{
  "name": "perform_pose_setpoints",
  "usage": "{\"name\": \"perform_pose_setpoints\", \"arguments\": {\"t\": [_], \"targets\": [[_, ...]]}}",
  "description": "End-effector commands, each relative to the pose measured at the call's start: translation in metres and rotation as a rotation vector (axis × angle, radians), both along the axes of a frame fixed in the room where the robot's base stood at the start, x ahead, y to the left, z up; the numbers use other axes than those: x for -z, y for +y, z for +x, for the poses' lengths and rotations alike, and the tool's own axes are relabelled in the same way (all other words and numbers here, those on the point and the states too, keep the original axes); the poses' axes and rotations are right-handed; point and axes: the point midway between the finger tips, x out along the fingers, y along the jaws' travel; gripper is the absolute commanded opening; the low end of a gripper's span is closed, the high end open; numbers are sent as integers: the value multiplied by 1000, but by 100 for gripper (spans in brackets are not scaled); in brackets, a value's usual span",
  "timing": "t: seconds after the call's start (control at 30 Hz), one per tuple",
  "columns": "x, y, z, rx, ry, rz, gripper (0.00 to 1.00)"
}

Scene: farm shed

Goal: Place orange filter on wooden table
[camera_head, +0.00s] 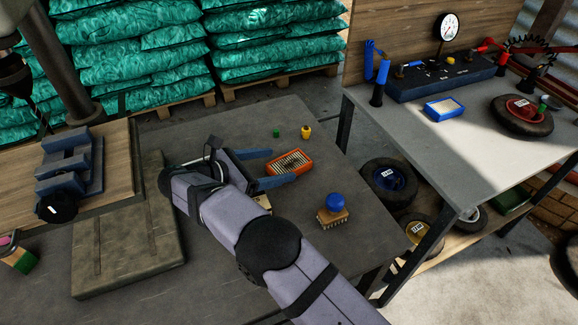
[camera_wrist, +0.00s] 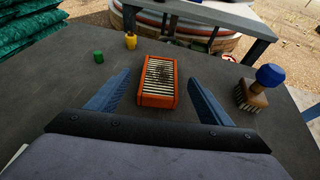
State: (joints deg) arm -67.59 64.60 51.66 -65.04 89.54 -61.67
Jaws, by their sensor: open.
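The orange filter (camera_head: 289,162) lies flat on a dark grey table (camera_head: 240,119), an orange frame around pale pleats. In the wrist view the orange filter (camera_wrist: 158,82) is ahead of and partly between the two blue fingers. My gripper (camera_head: 278,168) is open, with one finger on each side of the filter's near part. In the wrist view my gripper (camera_wrist: 164,90) shows a gap on both sides of the filter, and no contact is visible. A wooden surface (camera_head: 110,180) is at the left, beside the dark table; whether it is the task's wooden table is unclear.
A brush with a blue knob (camera_head: 334,206) stands right of the filter. A small green cap (camera_head: 276,133) and a yellow piece (camera_head: 306,132) are behind it. A blue vise (camera_head: 70,170) sits on the wooden surface. A pale workbench (camera_head: 430,150) is at the right.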

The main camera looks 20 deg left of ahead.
Motion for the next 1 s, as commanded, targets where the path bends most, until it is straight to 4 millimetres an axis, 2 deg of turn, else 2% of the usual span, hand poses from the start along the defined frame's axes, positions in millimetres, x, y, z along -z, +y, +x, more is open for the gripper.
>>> {"name": "perform_pose_setpoints", "arguments": {"t": [0.37,0.7,1.0], "targets": [[5,-9,12,2,1,1,73],[19,-29,43,2,1,0,73],[20,-31,47,0,0,1,73]]}}
